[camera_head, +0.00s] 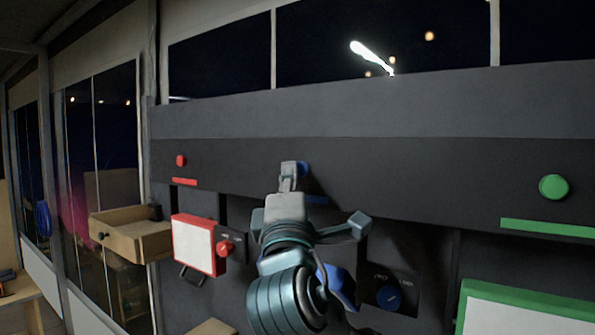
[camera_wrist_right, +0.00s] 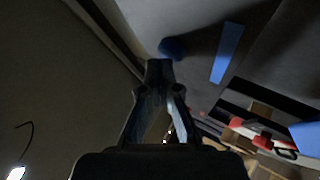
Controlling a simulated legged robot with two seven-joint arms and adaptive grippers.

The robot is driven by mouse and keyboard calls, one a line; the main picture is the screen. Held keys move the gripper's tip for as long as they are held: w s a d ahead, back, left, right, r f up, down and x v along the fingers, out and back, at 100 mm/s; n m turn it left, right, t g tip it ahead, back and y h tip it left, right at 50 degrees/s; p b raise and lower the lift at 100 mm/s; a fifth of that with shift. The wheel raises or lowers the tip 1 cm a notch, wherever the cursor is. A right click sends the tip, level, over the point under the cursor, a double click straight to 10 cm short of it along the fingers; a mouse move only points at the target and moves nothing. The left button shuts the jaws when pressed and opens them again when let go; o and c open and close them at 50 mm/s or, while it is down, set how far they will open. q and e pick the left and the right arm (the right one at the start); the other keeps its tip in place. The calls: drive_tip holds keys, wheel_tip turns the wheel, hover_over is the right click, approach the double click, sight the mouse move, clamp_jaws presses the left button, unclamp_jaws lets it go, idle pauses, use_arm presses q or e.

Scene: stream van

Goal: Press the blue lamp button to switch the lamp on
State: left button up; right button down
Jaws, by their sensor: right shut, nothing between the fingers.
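The blue lamp button (camera_head: 304,169) is a round knob on the dark wall panel, partly hidden in the head view by my right gripper (camera_head: 290,170). In the right wrist view the blue button (camera_wrist_right: 172,47) shows just beyond the shut fingertips (camera_wrist_right: 159,69). The fingers are together and empty, pointing at the panel by the button. I cannot tell whether they touch it. A blue strip (camera_head: 317,200) lies below the button, also seen in the right wrist view (camera_wrist_right: 227,52). A blue-edged thing (camera_head: 340,287) is mostly hidden behind my right arm. My left gripper is out of view.
A red button (camera_head: 180,160) is left on the panel, a green button (camera_head: 553,187) right. Below are a red-framed white panel (camera_head: 194,245) and a green-framed panel (camera_head: 530,312). A blue knob (camera_head: 388,296) sits lower right. A wooden drawer (camera_head: 135,242) juts out left.

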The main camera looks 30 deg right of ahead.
drive_tip(key=shift+d, duration=0.15)
idle(0.3)
drive_tip(key=shift+w+d+r, duration=0.1)
drive_tip(key=shift+d, duration=0.05)
idle(0.5)
drive_tip(key=shift+s+a+b, duration=0.2)
drive_tip(key=shift+a+b, duration=0.1)
idle(0.3)
drive_tip(key=s+a, duration=0.2)
drive_tip(key=a, duration=0.4)
drive_tip(key=shift+s+b, duration=0.15)
drive_tip(key=shift+b, duration=0.25)
